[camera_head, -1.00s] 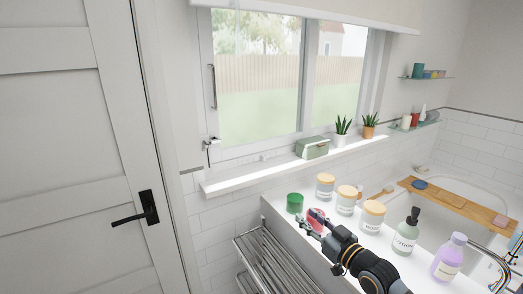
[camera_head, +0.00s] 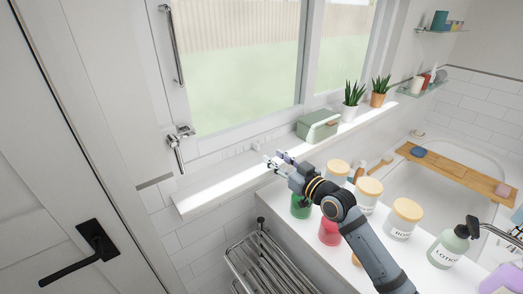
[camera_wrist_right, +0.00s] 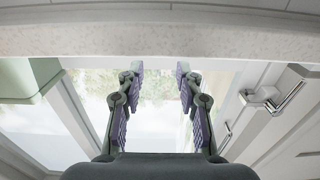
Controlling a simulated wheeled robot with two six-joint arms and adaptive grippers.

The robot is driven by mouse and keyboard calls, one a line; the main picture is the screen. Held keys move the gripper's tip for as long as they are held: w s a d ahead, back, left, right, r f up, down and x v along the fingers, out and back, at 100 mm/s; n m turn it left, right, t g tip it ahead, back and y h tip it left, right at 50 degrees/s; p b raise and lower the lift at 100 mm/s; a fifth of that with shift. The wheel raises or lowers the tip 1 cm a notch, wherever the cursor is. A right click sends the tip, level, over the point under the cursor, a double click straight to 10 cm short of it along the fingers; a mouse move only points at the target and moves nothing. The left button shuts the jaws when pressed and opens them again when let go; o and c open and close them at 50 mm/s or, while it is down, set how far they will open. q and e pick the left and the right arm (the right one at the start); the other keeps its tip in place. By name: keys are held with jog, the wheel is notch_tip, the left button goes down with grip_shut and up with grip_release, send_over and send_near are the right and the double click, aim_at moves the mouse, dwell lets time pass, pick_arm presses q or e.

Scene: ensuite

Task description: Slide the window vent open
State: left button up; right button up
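The window (camera_head: 245,60) stands above a white sill (camera_head: 215,190). Small white pieces (camera_head: 240,148) sit on its lower frame; I cannot tell whether they are the vent slider. A chrome lever handle (camera_head: 179,140) is on the left of the frame and shows at the right of the right wrist view (camera_wrist_right: 270,98). My right gripper (camera_head: 276,159) is open and empty near the sill's front edge, right of the handle and left of the green box. In the wrist view its purple-padded fingers (camera_wrist_right: 160,85) are spread with nothing between them. My left gripper is out of view.
A green box (camera_head: 318,126) and two potted plants (camera_head: 352,100) stand on the sill. Below, a counter holds several lidded jars (camera_head: 368,190) and bottles. A towel rack (camera_head: 265,260) is below the sill; a door (camera_head: 50,190) is at left. The sill's left end is clear.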

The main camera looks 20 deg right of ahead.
aim_at(259, 147)
jog(key=x, duration=0.6)
jog(key=shift+w+a+p, duration=0.1)
jog(key=shift+w+p, duration=0.25)
jog(key=shift+w, duration=0.05)
jog(key=shift+w+a, duration=0.1)
jog(key=shift+w, duration=0.15)
jog(key=shift+w+f, duration=0.1)
jog(key=shift+w, duration=0.05)
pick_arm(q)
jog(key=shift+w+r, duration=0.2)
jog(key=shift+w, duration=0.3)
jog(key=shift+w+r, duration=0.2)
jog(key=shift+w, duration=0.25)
pick_arm(e)
grip_shut()
